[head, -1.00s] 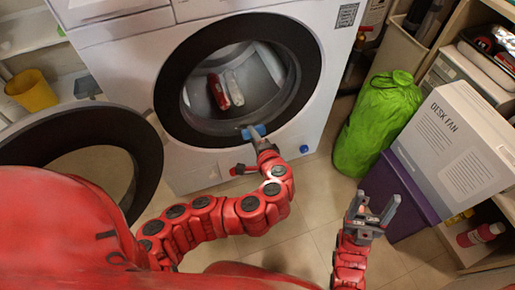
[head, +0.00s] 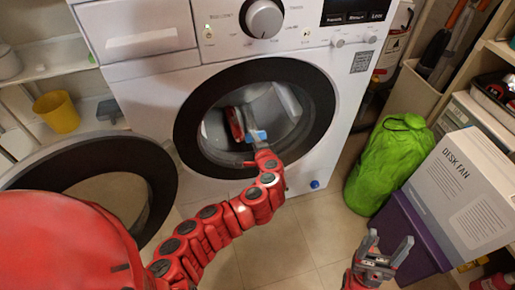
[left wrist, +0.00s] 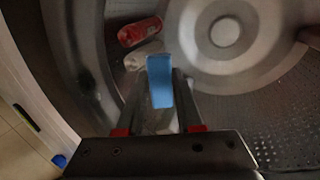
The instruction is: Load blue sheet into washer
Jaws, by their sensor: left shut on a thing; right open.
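The washer (head: 330,140) stands in front of me with its round door (head: 150,165) swung open to the left. My left gripper (head: 252,143) reaches into the round opening. It is shut on a small blue folded sheet (head: 257,135), which stands up between the fingers. The sheet also shows in the left wrist view (left wrist: 160,82), in front of the drum's back wall (left wrist: 225,55). A red item (head: 235,122) and a pale, clear-looking item (left wrist: 143,57) lie inside the drum. My right gripper (head: 392,251) is open and empty above the floor at lower right.
A green bag (head: 385,165) stands right of the washer, beside a purple bin (head: 412,240) and a desk fan box (head: 465,190). Shelves with a yellow cup (head: 57,112) are at left. Tiled floor in front is clear.

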